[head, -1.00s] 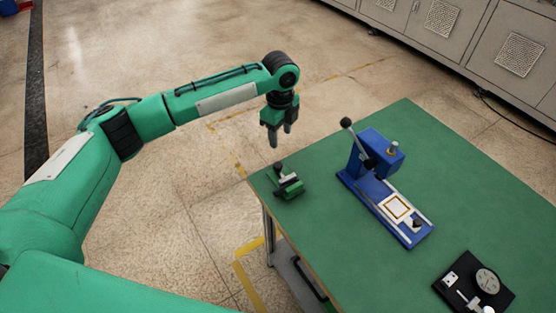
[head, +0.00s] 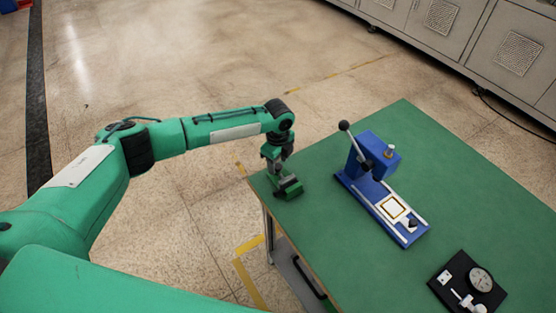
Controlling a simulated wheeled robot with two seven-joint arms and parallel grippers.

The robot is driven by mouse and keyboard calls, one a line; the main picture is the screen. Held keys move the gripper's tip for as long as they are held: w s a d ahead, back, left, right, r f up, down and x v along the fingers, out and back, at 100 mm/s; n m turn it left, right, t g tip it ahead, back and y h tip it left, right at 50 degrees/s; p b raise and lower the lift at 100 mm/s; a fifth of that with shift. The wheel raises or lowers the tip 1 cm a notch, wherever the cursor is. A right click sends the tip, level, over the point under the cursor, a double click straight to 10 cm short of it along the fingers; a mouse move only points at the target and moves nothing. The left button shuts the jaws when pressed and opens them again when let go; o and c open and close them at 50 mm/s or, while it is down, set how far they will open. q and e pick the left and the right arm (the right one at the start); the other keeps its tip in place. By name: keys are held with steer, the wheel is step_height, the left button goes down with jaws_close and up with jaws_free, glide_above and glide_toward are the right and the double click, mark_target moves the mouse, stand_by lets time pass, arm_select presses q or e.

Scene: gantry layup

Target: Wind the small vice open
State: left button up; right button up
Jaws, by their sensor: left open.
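The small vice (head: 289,188) is green with pale metal parts and sits near the left corner of the green table. My left gripper (head: 275,172) points down at the vice's far-left end, where the handle showed earlier. Its fingers are open and hide that end of the vice. I cannot tell whether they touch the handle. How far the vice jaws stand apart is too small to tell. My right gripper is not in view.
A blue lever press (head: 372,172) with a white plate on its base stands right of the vice on the green table (head: 450,200). A black stand with a round dial (head: 481,281) lies at the lower right. Grey cabinets (head: 470,40) stand behind.

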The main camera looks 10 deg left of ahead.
arm_select(q)
steer(key=shift+f, duration=0.25)
steer(key=c, duration=1)
steer(key=shift+o, duration=0.2)
